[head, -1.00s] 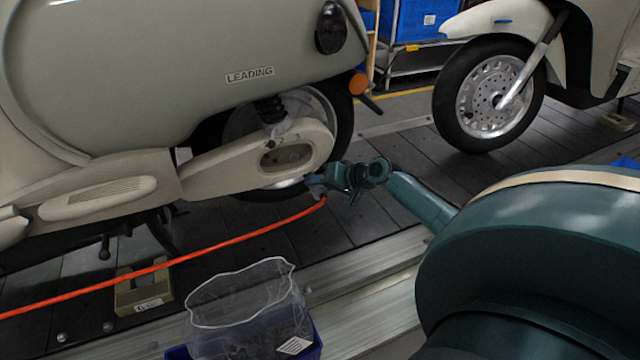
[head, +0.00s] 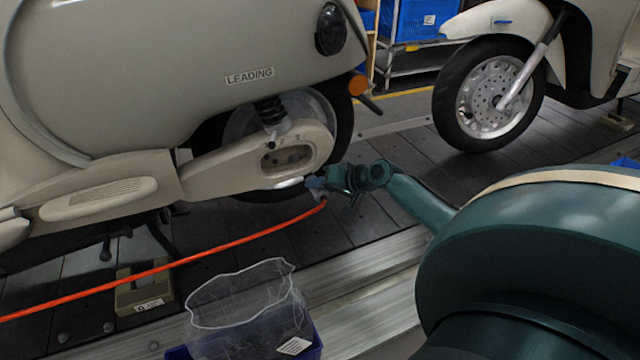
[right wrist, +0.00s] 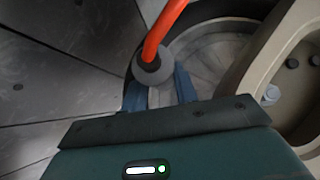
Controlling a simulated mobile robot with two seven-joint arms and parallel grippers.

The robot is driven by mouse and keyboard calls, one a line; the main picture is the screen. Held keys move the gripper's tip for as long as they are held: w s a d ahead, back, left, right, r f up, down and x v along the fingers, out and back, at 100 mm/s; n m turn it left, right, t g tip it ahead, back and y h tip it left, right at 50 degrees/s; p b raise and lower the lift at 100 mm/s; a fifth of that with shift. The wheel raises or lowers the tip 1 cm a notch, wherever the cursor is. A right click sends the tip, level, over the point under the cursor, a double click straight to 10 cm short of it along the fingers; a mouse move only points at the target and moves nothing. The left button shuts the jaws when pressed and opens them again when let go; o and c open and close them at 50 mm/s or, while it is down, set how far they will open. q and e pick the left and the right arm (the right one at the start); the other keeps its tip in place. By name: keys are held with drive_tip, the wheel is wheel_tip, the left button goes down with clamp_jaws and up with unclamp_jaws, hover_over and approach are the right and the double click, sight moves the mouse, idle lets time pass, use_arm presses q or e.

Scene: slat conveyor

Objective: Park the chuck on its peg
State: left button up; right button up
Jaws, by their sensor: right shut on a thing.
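The chuck (right wrist: 152,69) is a grey rounded piece at the end of an orange-red hose (right wrist: 165,28) in the right wrist view. My right gripper (right wrist: 158,92) is shut on it, with a blue finger on each side. In the head view my right gripper (head: 313,183) is beside the lower rear of the near scooter, by its rear wheel and swingarm. The hose (head: 170,266) runs from it to the left edge of the view. I cannot make out the peg in either view. My left gripper is not in view.
The near scooter (head: 170,70) stands on dark conveyor slats (head: 390,215), its pale swingarm (head: 225,180) close to my right gripper. A clear-lined blue bin (head: 250,305) stands in front. A second scooter's wheel (head: 490,95) is at the back right.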

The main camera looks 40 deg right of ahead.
sight(326, 194)
drive_tip(key=shift+s+a+r+p, duration=0.1)
drive_tip(key=shift+s+a+p, duration=0.15)
drive_tip(key=shift+s+p, duration=0.4)
drive_tip(key=shift+s+a+r+p, duration=0.1)
drive_tip(key=shift+s+a+p, duration=0.1)
drive_tip(key=shift+s+p, duration=0.45)
drive_tip(key=shift+s+a, duration=0.1)
drive_tip(key=shift+s, duration=0.25)
drive_tip(key=shift+f, duration=0.1)
drive_tip(key=shift+s, duration=0.1)
